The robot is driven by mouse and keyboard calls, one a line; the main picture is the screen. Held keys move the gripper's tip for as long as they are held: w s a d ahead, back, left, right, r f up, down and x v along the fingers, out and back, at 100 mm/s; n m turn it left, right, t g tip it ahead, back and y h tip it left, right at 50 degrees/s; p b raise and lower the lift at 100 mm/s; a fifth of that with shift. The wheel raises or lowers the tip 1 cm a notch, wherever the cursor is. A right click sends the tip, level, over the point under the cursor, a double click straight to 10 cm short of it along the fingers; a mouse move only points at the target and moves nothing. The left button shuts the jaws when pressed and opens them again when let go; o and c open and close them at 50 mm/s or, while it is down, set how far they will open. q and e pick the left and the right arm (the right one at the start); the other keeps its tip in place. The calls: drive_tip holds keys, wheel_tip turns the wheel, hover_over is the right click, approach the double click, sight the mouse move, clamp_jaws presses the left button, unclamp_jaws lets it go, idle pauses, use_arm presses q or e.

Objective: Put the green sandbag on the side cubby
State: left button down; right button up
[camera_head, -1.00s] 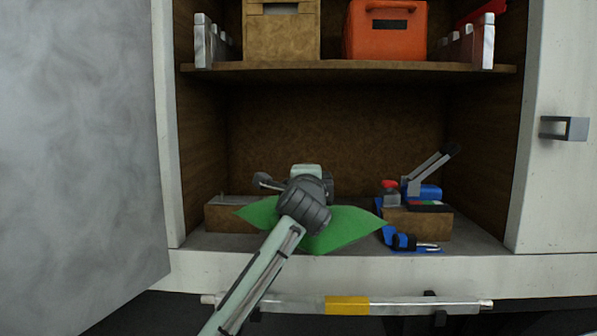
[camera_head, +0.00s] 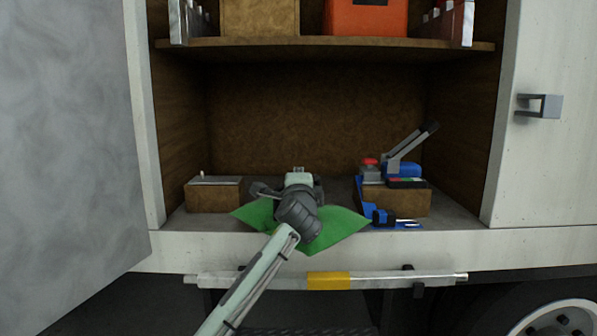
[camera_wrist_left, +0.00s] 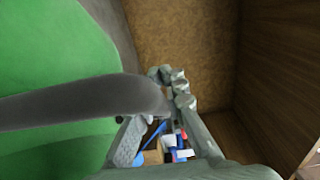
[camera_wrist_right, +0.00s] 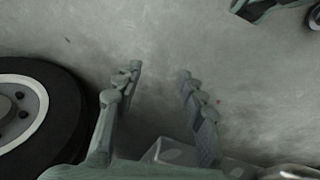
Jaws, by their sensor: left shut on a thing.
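The green sandbag (camera_head: 338,229) is at the front of the lower compartment of the side cubby (camera_head: 310,115), in the middle. My left arm crosses over it from below. My left gripper (camera_head: 298,180) is shut on the sandbag's dark strap, which also shows in the left wrist view (camera_wrist_left: 80,98) with the green bag (camera_wrist_left: 50,50) beside it. The fingers are partly hidden by the wrist in the head view. Whether the bag rests on the floor of the cubby cannot be told. My right gripper (camera_wrist_right: 158,85) is open and empty above grey ground near a wheel.
A box (camera_head: 398,200) with a blue clamp-like tool stands at the right. The shelf (camera_head: 330,42) above holds a brown box and an orange case (camera_head: 365,18). A rail (camera_head: 400,281) runs below the opening.

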use_arm(q)
drive_tip(key=shift+r, duration=0.5)
drive_tip(key=c, duration=2)
unclamp_jaws()
drive_tip(key=shift+f, duration=0.5)
drive_tip(key=o, duration=0.4)
drive_tip(key=shift+r, duration=0.1)
